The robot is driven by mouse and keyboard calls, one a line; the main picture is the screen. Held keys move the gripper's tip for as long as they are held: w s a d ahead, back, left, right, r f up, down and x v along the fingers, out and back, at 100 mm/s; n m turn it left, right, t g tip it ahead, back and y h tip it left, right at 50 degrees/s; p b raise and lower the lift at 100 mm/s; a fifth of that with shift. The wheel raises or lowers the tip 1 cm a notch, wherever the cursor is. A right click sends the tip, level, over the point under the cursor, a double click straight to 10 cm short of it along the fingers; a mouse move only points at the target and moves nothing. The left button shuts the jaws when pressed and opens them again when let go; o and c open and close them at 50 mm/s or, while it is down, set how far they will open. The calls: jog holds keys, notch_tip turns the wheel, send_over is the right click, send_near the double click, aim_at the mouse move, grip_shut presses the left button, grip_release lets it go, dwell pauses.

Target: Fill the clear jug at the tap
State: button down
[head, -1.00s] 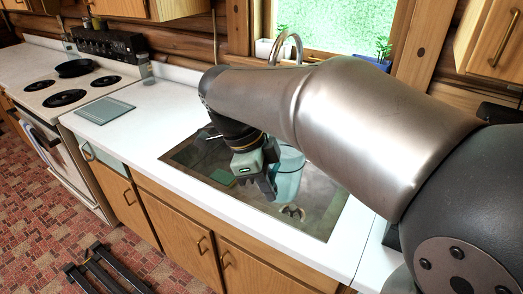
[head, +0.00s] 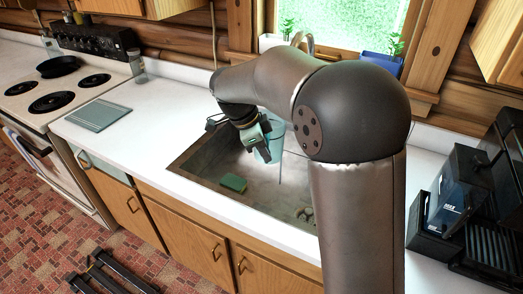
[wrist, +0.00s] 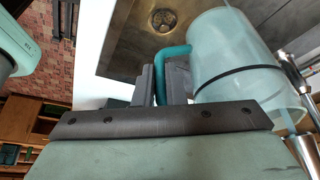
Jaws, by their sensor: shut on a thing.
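The clear jug, tinted teal with a dark band around it, shows in the wrist view (wrist: 232,60) and partly behind my gripper in the head view (head: 276,128). My gripper (wrist: 162,80) is shut on its teal handle (wrist: 176,62); in the head view my gripper (head: 262,150) is over the sink (head: 205,155). The tap's curved spout (head: 300,42) rises behind my arm; its lower part is hidden. Metal tap parts (wrist: 297,78) show beside the jug in the wrist view. A thin pale vertical line hangs below the jug; I cannot tell whether it is water.
A green sponge (head: 233,183) lies in the sink. A drain (wrist: 163,20) shows in the sink floor. A glass board (head: 98,115) lies on the left counter near the stove (head: 60,85). The left counter is mostly clear.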

aim_at(270, 149)
jog(key=w+d+f, duration=0.1)
jog(key=w+f, duration=0.1)
jog(key=w, duration=0.1)
jog(key=shift+d+f, duration=0.15)
jog(key=shift+d, duration=0.25)
jog(key=shift+w+d+p, duration=0.25)
jog(key=shift+w+d, duration=0.3)
jog(key=shift+w, duration=0.35)
jog(key=shift+w+d+p, duration=0.2)
jog(key=shift+w+d, duration=0.35)
jog(key=shift+w, duration=0.4)
jog(key=shift+w+d+p, duration=0.25)
jog(key=shift+w+d, duration=0.3)
jog(key=shift+w, duration=0.35)
jog(key=s+a+b, duration=0.1)
jog(key=s, duration=0.1)
jog(key=s+a+b, duration=0.1)
jog(key=s, duration=0.1)
jog(key=s+a+b, duration=0.1)
jog(key=b, duration=0.1)
jog(key=shift+s+a, duration=0.3)
jog(key=shift+s, duration=0.1)
jog(key=s+a+r, duration=0.2)
jog(key=s+r, duration=0.2)
jog(key=r, duration=0.1)
jog(key=shift+s+a+p, duration=0.2)
jog(key=shift+a+p, duration=0.15)
jog(key=shift+p, duration=0.1)
dwell(0.5)
